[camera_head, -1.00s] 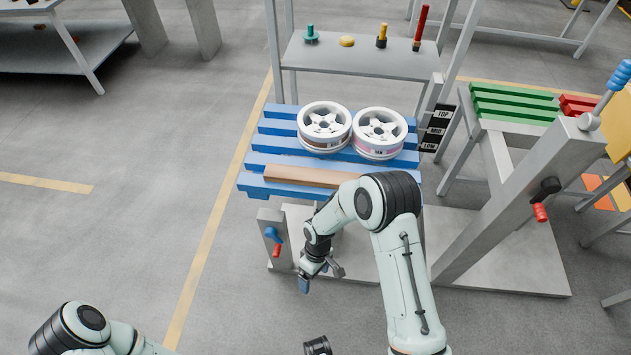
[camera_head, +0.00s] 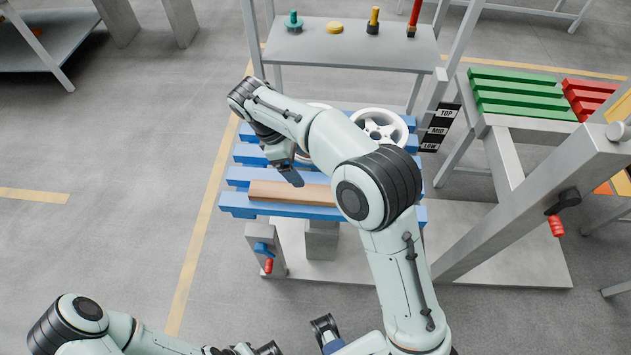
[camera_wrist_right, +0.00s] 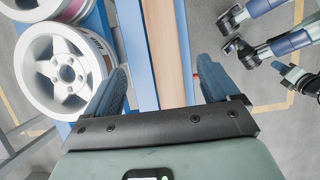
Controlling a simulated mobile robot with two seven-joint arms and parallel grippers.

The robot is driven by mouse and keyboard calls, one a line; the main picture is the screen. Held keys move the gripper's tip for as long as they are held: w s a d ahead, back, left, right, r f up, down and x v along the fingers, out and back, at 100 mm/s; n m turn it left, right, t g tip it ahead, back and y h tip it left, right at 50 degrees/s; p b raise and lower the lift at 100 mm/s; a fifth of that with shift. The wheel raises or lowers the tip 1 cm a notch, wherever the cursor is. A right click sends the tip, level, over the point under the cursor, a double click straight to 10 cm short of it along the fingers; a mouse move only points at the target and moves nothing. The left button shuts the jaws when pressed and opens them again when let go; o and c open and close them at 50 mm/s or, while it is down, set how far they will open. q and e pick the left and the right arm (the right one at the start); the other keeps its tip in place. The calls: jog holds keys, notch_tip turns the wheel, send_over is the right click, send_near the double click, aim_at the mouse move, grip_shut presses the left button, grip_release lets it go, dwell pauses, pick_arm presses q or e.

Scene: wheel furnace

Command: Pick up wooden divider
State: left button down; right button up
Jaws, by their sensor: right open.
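The wooden divider (camera_head: 292,192) is a long tan bar lying along the front of the blue slatted pallet (camera_head: 236,198). In the head view my right arm hides its right part. My right gripper (camera_head: 294,178) is open and empty, above the divider near its left part. In the right wrist view the divider (camera_wrist_right: 166,60) runs up the picture between the two blue fingertips (camera_wrist_right: 160,78), with a gap on each side. My left arm is at the bottom left of the head view; its gripper's jaws do not show clearly.
White wheels (camera_head: 381,128) (camera_wrist_right: 66,72) stand on the pallet behind the divider, partly hidden by my arm. A grey shelf (camera_head: 350,48) with coloured pegs is at the back. A green slatted rack (camera_head: 520,95) and a TOP/MID/LOW sign (camera_head: 440,128) are on the right.

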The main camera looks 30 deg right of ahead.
jog(key=b, duration=0.1)
send_over(322, 193)
jog(key=w+a, duration=0.2)
jog(key=f, duration=0.6)
jog(key=shift+s+a+f, duration=0.1)
jog(key=shift+s+f, duration=0.15)
jog(key=b+x, duration=0.1)
jog(key=x, duration=0.4)
jog(key=shift+s+d+f, duration=0.15)
jog(key=shift+d+f, duration=0.05)
jog(key=shift+f, duration=0.05)
pick_arm(q)
jog(key=shift+s+f, duration=0.3)
jog(key=shift+f, duration=0.3)
jog(key=shift+s+f, duration=0.3)
jog(key=shift+f, duration=0.3)
pick_arm(e)
jog(key=c, duration=1.4)
jog(key=shift+r, duration=0.1)
